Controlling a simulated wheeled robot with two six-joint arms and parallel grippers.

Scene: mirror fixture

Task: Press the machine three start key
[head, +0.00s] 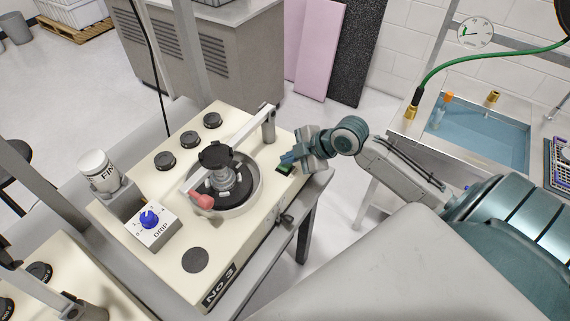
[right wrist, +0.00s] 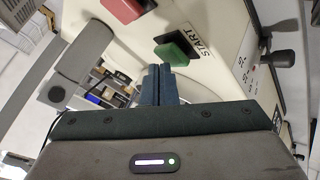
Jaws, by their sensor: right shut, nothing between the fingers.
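Machine three (head: 215,290), a cream bench machine labelled No 3, fills the middle of the head view. Its green start key (head: 285,169) is near its right edge. In the right wrist view the green start key (right wrist: 177,52) sits beside the word START. My right gripper (head: 288,159) is shut and empty, right by the key. In the right wrist view its closed fingertips (right wrist: 159,68) are just below and left of the key. I cannot tell whether they touch it. My left gripper is not in view.
A red key (right wrist: 124,8) is near the green one. The machine carries a round plate with an arm (head: 246,128), black knobs (head: 188,143) and a blue DRIP dial (head: 150,219). Another cream machine (head: 50,285) is at lower left. A water basin (head: 485,135) stands at right.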

